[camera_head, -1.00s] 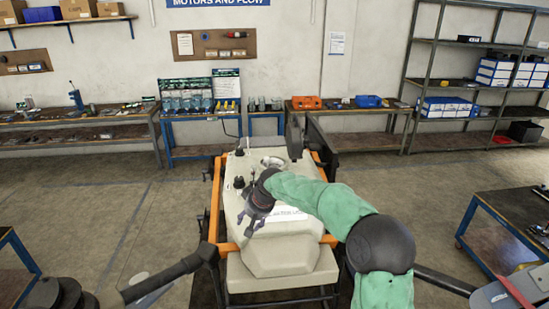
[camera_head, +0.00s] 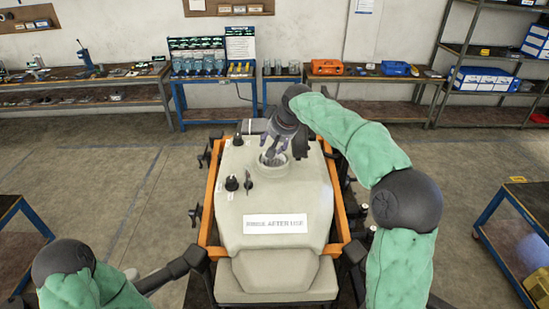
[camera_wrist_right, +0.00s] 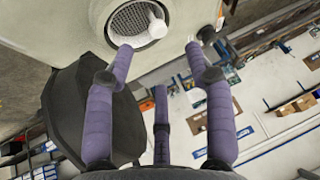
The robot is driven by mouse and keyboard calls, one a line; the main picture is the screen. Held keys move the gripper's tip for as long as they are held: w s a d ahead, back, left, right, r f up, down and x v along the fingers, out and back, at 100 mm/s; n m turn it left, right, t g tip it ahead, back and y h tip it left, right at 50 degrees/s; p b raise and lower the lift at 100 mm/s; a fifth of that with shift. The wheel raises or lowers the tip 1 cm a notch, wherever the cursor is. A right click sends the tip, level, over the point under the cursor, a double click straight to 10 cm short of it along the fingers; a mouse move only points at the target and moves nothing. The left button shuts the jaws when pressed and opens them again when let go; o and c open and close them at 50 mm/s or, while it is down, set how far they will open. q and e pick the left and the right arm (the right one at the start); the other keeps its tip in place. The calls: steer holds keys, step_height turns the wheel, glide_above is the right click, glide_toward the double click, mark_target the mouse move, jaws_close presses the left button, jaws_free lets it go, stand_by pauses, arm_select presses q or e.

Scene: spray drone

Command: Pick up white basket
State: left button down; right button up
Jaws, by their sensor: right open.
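The white basket (camera_head: 273,161) sits in the round opening on top of the beige tank (camera_head: 290,190). In the right wrist view the basket (camera_wrist_right: 132,20) shows a grey mesh inside a white rim, with a white tab standing at its right. My right gripper (camera_head: 272,147) is over the far side of the opening, pointing down towards it.
Black knobs (camera_head: 232,183) stand on the tank left of the opening. An orange frame (camera_head: 211,195) surrounds the tank, and a label (camera_head: 275,224) is on its near slope. Workbenches (camera_head: 95,90) line the back wall. Blue-framed carts stand at both sides.

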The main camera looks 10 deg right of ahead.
steer(key=p+x, duration=0.3)
steer(key=x, duration=0.5)
steer(key=shift+f, duration=0.35)
steer(key=shift+w+d+f, duration=0.1)
steer(key=shift+w+f, duration=0.15)
steer(key=shift+s, duration=0.15)
steer(key=shift+c, duration=0.3)
steer(key=c, duration=1)
